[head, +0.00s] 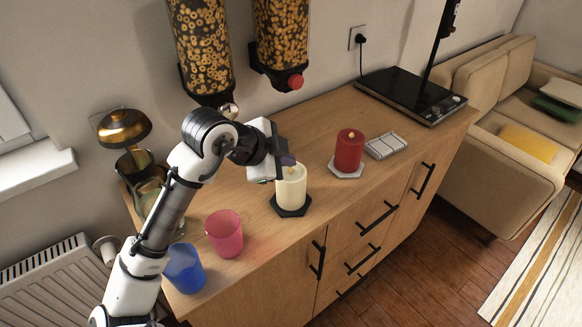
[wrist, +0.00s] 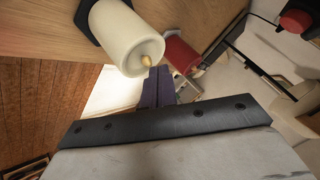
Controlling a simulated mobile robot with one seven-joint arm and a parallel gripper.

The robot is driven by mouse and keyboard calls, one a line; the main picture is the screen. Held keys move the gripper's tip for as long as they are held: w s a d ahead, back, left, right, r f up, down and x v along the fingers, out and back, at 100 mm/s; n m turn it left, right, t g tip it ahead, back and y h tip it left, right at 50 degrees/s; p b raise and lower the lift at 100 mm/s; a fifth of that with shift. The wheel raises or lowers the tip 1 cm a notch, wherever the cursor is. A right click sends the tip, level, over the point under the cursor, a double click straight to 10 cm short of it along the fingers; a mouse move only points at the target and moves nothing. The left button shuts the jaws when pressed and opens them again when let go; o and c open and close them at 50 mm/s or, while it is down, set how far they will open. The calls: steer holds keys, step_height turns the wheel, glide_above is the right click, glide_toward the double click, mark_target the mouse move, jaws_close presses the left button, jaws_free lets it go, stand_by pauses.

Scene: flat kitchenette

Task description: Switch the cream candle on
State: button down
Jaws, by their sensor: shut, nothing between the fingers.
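The cream candle (head: 291,189) stands upright on a dark hexagonal coaster (head: 291,206) on the wooden cabinet top. Its small flame-shaped tip is at the top and looks pale in the wrist view, where the candle (wrist: 126,38) fills the upper middle. I cannot tell whether it is lit. My gripper (head: 289,161) is shut and empty, with its fingertips just above the candle's top in the head view. In the wrist view the purplish fingers (wrist: 157,88) are together just beside the candle's tip. I cannot tell whether they touch it.
A red candle (head: 349,152) on a pale coaster stands to the right, beside a small silver rack (head: 386,146). A pink cup (head: 224,233) and blue cup (head: 185,268) stand at the front left. Cereal dispensers (head: 281,38) hang above; a black hob (head: 411,95) sits at the far right.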

mark_target(289, 168)
steer(key=shift+s+d+f+b, duration=0.1)
steer(key=shift+s+f+b, duration=0.05)
steer(key=shift+f+b, duration=0.3)
steer(key=shift+s+d+f+b, duration=0.1)
steer(key=shift+s+f+b, duration=0.05)
steer(key=shift+f+b, duration=0.3)
stand_by(0.8)
steer(key=shift+r, duration=0.1)
steer(key=shift+w+d+r, duration=0.2)
steer(key=shift+w+d, duration=0.1)
steer(key=shift+d, duration=0.15)
steer(key=r+p, duration=0.1)
steer(key=w+r+p, duration=0.1)
steer(key=shift+r+p, duration=0.1)
steer(key=shift+p, duration=0.2)
steer(key=shift+s+a+r+p, duration=0.1)
steer(key=shift+a+r+p, duration=0.05)
steer(key=shift+r+p, duration=0.7)
steer(key=shift+s+a+r+p, duration=0.1)
steer(key=shift+r+p, duration=0.4)
steer(key=shift+r, duration=0.65)
stand_by(0.5)
